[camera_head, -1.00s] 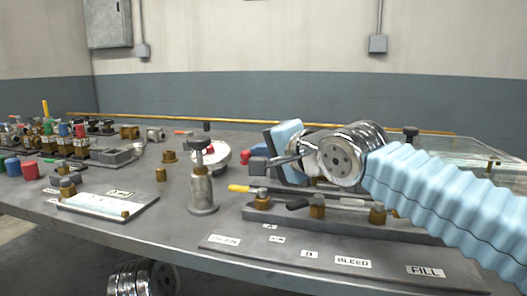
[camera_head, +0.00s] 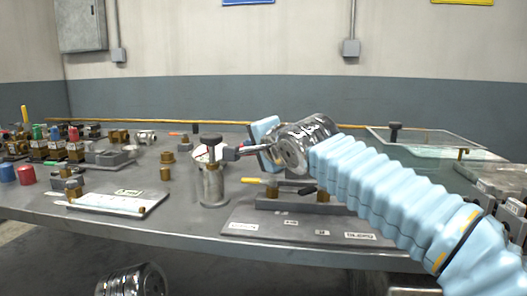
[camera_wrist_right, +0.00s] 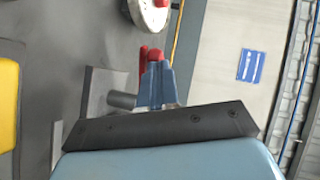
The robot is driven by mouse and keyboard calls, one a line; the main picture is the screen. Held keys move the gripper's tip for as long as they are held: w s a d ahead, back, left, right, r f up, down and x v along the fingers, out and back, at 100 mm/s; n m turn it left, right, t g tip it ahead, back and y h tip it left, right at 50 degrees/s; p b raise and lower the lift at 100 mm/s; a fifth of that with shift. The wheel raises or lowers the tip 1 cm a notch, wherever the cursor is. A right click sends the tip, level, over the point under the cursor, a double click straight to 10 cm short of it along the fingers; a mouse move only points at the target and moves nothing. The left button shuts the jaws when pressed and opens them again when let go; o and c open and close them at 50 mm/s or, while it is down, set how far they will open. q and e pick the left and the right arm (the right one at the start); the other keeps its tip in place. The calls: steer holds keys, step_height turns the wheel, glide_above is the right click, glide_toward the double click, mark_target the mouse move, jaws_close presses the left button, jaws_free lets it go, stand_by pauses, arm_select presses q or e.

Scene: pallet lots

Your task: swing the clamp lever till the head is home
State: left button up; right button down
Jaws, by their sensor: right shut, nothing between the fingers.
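My right gripper (camera_head: 230,153) is shut and empty, reaching in from the right over the bench. In the right wrist view its blue fingers with red ends (camera_wrist_right: 151,72) are together. Its tip is beside the top of an upright silver post (camera_head: 213,185) with a black knob; I cannot tell if they touch. A low fixture on a plate (camera_head: 270,222) stands in front of my arm, with a yellow-handled lever (camera_head: 254,182) and a black handle (camera_head: 306,190). I cannot tell which lever is the clamp's, nor see a clamp head clearly.
A white round part (camera_head: 200,154) stands behind the post; it also shows in the wrist view (camera_wrist_right: 150,12). A white-topped tray (camera_head: 112,201) lies to the left, with small brass parts between. Several valves and coloured caps crowd the far left. A glass-topped case (camera_head: 440,145) stands right.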

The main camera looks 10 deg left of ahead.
steer(key=shift+w+a+p, duration=0.35)
steer(key=shift+w+a, duration=0.3)
steer(key=shift+a, duration=0.3)
steer(key=shift+w, duration=0.1)
